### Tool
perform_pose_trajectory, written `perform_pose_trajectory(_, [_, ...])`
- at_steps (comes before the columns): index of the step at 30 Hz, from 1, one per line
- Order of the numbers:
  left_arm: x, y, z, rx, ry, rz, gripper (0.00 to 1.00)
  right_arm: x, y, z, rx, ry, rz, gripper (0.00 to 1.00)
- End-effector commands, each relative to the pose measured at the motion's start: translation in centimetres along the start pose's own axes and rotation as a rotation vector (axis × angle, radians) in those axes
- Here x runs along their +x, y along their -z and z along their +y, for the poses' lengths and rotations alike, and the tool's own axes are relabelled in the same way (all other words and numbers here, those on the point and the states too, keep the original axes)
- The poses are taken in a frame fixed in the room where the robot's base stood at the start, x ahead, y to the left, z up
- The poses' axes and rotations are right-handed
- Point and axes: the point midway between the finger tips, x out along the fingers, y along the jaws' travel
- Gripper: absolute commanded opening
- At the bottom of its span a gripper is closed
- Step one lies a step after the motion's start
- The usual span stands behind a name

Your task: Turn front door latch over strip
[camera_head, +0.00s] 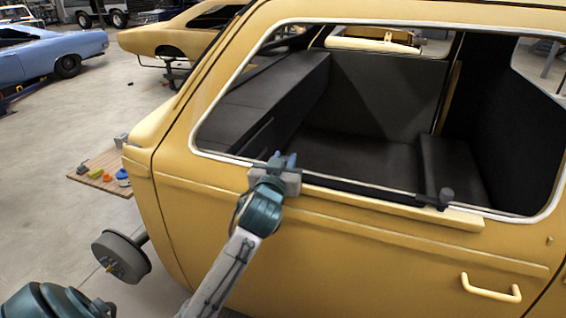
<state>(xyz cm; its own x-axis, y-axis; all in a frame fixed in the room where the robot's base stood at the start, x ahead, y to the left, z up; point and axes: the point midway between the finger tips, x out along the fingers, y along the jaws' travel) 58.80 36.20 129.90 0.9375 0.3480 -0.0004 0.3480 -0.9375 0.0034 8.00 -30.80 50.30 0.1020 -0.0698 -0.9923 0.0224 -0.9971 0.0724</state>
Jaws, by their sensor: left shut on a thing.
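A dark bar, which looks like the latch (372,191), lies along the lower edge of the yellow door's window opening. A dark upright knob (446,196) stands at its right end. A pale yellow strip (460,217) runs along the door just below the bar. My left gripper (283,160) is at the left end of the bar, at the sill, with its bluish fingertips pointing up. It is shut on the bar's left end, which the fingers mostly hide. My right gripper is not in view.
The yellow car body (200,225) fills the middle and right, with a door handle (491,288) low on the right. A wheel hub (121,257) sticks out at left. A wooden board (95,172) holds small items. Other cars stand behind on open floor.

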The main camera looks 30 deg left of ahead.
Motion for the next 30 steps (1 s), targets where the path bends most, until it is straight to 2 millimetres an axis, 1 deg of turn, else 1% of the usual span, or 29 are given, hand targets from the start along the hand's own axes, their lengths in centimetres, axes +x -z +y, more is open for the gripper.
perform_pose_trajectory(1, [0.1,-0.2,0.2,-0.009,0.043,0.001,0.02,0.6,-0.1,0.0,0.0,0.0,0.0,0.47])
perform_pose_trajectory(5, [0.1,-0.3,0.3,-0.009,0.165,0.002,0.02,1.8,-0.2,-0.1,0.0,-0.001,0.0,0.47])
perform_pose_trajectory(9, [0.1,-0.4,0.2,-0.008,0.296,0.003,0.02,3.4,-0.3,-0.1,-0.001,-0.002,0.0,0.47])
perform_pose_trajectory(18, [0.1,-0.4,0.2,-0.003,0.539,0.005,0.02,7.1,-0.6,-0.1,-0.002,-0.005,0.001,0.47])
perform_pose_trajectory(24, [0.1,-0.2,0.1,0.001,0.65,0.007,0.02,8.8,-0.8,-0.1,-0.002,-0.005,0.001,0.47])
perform_pose_trajectory(30, [0.1,0.0,0.0,0.002,0.711,0.006,0.02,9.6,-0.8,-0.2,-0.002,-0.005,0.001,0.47])
